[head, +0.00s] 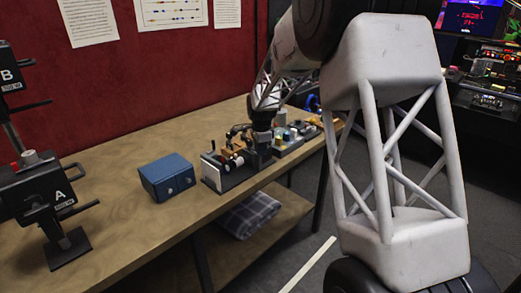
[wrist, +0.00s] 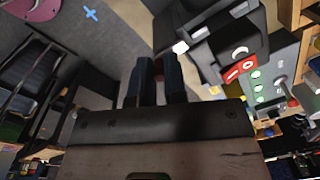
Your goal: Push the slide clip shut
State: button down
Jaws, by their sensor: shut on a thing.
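My gripper (head: 238,134) is over a small fixture (head: 232,177) with a dark base, a pale end plate and tan parts on the bench. In the wrist view, the two dark blue fingers (wrist: 158,82) are close together on a small reddish-brown piece (wrist: 158,68), mostly hidden between them. I cannot tell whether this piece is the slide clip. The clip itself is not clearly made out, and how far it is slid cannot be seen.
A blue box (head: 167,177) stands left of the fixture on the wooden bench (head: 130,213). Black stands marked A (head: 50,195) and B (head: 12,75) are at the far left. Several small devices (head: 297,132) crowd the bench to the right. Bare wood lies left of the box.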

jog(key=shift+w+a, duration=0.6)
jog(key=shift+a, duration=0.05)
jog(key=c, duration=1.1)
grip_release()
jog(key=shift+c, duration=0.2)
